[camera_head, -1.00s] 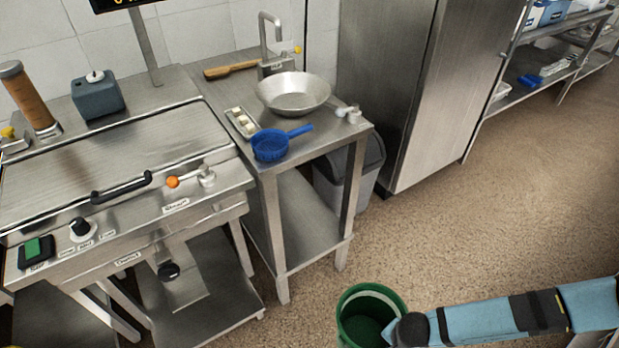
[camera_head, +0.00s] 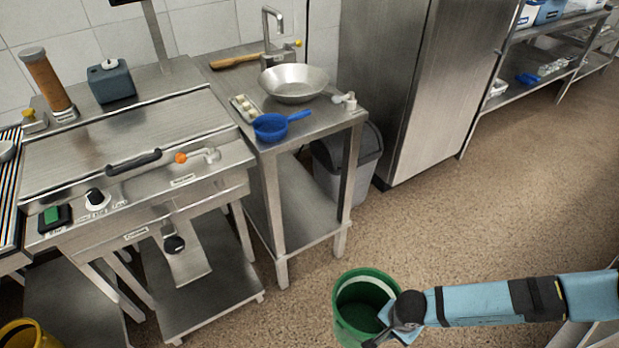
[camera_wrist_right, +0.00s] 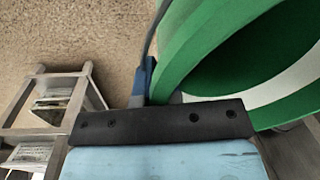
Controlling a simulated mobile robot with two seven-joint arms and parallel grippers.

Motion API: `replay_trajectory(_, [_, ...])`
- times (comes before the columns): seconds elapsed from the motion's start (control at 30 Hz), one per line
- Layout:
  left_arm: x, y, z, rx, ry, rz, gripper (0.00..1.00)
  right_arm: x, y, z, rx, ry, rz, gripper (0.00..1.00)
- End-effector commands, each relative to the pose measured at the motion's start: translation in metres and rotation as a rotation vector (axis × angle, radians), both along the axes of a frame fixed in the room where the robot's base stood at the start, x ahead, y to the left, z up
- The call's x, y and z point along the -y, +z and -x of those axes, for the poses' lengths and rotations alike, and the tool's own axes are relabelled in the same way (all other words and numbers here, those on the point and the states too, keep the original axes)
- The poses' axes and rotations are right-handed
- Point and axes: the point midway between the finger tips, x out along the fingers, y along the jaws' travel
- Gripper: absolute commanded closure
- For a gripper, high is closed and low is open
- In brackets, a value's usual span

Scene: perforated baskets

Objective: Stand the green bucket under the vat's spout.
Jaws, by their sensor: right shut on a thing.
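The green bucket (camera_head: 352,318) is upright and open at the bottom middle of the head view, with a pale band inside. My right gripper (camera_head: 398,326) is shut on its right side. The wrist view shows the bucket wall (camera_wrist_right: 205,42) close up against the right gripper (camera_wrist_right: 150,85). The steel vat (camera_head: 130,130) stands at left under a closed lid with a black handle. A sloping metal chute (camera_head: 187,264) with a black knob (camera_head: 174,243) shows below its front; it looks like the spout. The bucket is apart from it, to the right. My left gripper is out of view.
A low shelf (camera_head: 205,300) lies beneath the chute. A steel table (camera_head: 310,125) with a bowl and a blue strainer stands right of the vat, its legs between vat and bin (camera_head: 345,165). A yellow bucket (camera_head: 28,334) is at bottom left. Open floor (camera_head: 440,230) lies right.

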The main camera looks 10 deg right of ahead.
Motion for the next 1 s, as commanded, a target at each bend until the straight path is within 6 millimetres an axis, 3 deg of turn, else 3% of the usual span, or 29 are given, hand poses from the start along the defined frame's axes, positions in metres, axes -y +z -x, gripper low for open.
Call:
replay_trajectory(0.27, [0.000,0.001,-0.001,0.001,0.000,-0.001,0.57,-0.005,0.064,-0.084,0.007,0.166,-0.002,1.00])
replay_trajectory(0.4, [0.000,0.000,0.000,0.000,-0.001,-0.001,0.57,-0.010,0.123,-0.137,0.010,0.320,-0.003,1.00])
replay_trajectory(0.6, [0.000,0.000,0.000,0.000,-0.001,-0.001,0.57,-0.019,0.221,-0.195,0.009,0.589,-0.002,1.00])
replay_trajectory(0.8, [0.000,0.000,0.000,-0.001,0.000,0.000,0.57,-0.025,0.300,-0.222,0.006,0.821,-0.001,1.00])
replay_trajectory(1.0, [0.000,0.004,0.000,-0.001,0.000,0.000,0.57,-0.029,0.363,-0.233,0.002,1.011,-0.001,1.00])
